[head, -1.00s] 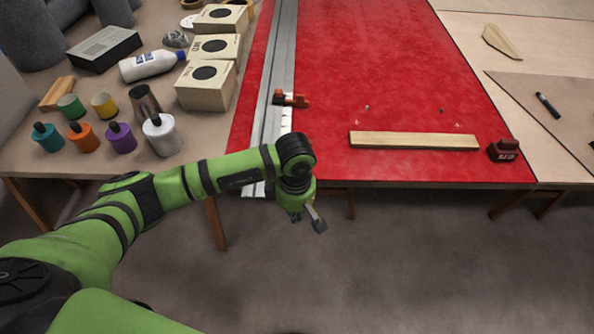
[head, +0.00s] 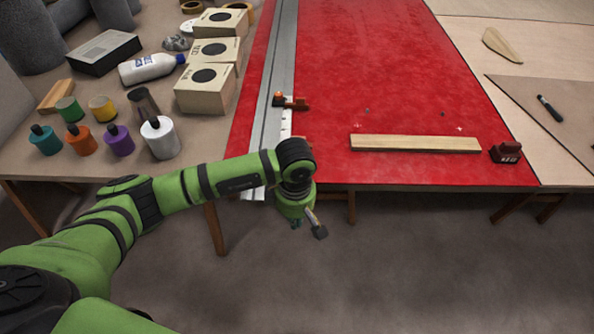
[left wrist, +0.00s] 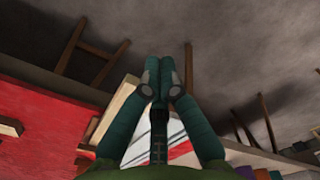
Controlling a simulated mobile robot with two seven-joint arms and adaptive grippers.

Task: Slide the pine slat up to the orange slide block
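The pine slat (head: 415,143) is a pale, straight strip lying flat on the red tabletop, along its front edge. The orange slide block (head: 291,103), orange and black, sits at the grey metal rail, left of and farther back than the slat, with bare red surface between them. My left gripper (head: 298,222) hangs in front of the table edge, below left of the slat and apart from it. In the left wrist view its two teal fingers (left wrist: 160,80) are together at the tips, with nothing seen between them. My right gripper is not in view.
The metal rail (head: 272,75) runs front to back. Paint pots, a white bottle (head: 150,68) and boxes (head: 207,88) crowd the left bench. The red tabletop (head: 390,60) behind the slat is largely clear.

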